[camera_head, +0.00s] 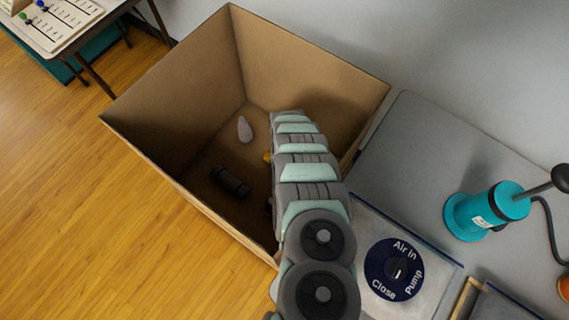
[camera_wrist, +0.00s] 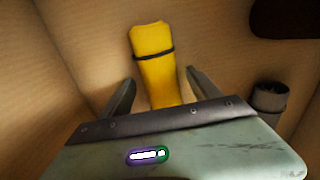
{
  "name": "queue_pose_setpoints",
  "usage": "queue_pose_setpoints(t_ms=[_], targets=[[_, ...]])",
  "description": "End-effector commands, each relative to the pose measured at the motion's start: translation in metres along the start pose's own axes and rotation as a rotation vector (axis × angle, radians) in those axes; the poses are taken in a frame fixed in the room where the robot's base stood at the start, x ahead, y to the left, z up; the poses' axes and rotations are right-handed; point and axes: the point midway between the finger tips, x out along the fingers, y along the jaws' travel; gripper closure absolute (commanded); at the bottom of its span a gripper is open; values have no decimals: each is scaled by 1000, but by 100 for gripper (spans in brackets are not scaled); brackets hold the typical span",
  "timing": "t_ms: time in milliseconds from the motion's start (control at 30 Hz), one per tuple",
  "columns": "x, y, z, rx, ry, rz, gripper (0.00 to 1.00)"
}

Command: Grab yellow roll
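The yellow roll (camera_wrist: 153,62) has a dark band around it and lies on the bottom of the cardboard box, between and ahead of my gripper's fingers in the wrist view. In the head view only a small bit of the yellow roll (camera_head: 267,156) shows beside my arm. My gripper (camera_wrist: 160,90) is open, with one finger on each side of the roll's near end and a gap visible on both sides. In the head view my arm reaches down into the box and hides the gripper.
The tall-walled cardboard box (camera_head: 150,120) surrounds my gripper. In it lie a dark roll (camera_head: 230,181) and a grey rounded object (camera_head: 244,129). A grey roll (camera_wrist: 268,97) is at right in the wrist view. A grey table (camera_head: 430,150) with a teal device (camera_head: 485,212) stands right.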

Motion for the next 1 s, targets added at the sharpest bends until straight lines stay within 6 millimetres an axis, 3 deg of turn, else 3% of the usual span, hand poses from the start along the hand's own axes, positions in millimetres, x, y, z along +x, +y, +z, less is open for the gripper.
queue_pose_setpoints(t_ms=[767,1000], targets=[[0,0,0,0,0,0,93],[0,0,0,0,0,0,94]])
